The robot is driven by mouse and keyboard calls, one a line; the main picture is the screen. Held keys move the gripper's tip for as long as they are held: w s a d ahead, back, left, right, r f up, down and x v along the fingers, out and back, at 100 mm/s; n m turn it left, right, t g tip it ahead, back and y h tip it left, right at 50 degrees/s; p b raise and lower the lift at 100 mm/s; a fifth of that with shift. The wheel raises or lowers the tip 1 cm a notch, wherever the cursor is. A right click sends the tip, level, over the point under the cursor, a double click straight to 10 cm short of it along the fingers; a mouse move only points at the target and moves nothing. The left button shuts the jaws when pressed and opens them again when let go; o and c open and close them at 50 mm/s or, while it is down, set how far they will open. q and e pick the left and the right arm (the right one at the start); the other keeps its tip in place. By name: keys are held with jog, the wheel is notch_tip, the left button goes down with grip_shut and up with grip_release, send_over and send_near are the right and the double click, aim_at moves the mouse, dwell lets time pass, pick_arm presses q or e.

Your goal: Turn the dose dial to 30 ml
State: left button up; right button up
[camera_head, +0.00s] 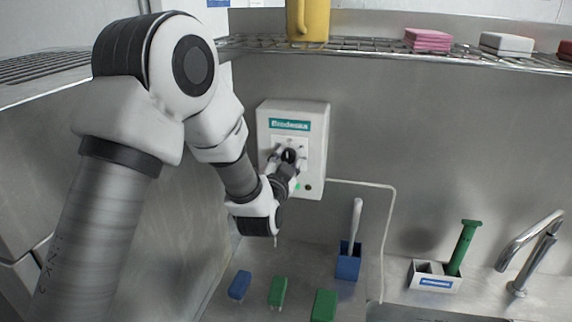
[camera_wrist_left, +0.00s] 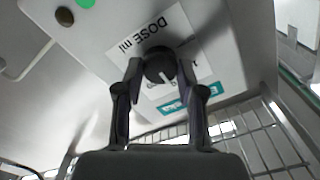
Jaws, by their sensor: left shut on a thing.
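The white dispenser box (camera_head: 312,135) with a teal label hangs on the steel back wall. Its black dose dial (camera_head: 289,156) sits in the middle of a pale scale plate, partly hidden by my gripper in the head view. My left gripper (camera_head: 283,160) reaches it from the left and is shut on the dial. In the left wrist view the two fingers stand on either side of the dial (camera_wrist_left: 160,66), which has a white pointer line. The plate reads "DOSE ml" (camera_wrist_left: 142,36); its numbers are too small or covered to read. My right gripper is not in view.
A green light (camera_wrist_left: 86,3) and a dark button (camera_wrist_left: 65,16) sit on the box. Below are a blue brush holder (camera_head: 347,265), green and blue blocks (camera_head: 278,291), a white caddy (camera_head: 434,283) and a tap (camera_head: 530,250). A wire shelf (camera_head: 370,46) with a yellow jug (camera_head: 308,20) is above.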

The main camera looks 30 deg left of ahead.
pick_arm(q)
jog(key=m, duration=0.5)
jog(key=shift+m, duration=0.3)
jog(key=shift+r+m, duration=0.15)
jog(key=shift+m, duration=2.05)
jog(key=shift+r, duration=0.1)
jog(key=o, duration=1.1)
jog(key=shift+w+a, duration=0.1)
jog(key=shift+w, duration=0.05)
jog(key=shift+o, duration=0.2)
jog(key=shift+a+f, duration=0.1)
jog(key=shift+f, duration=0.15)
jog(key=v, duration=1.2)
jog(key=shift+w+a, duration=0.1)
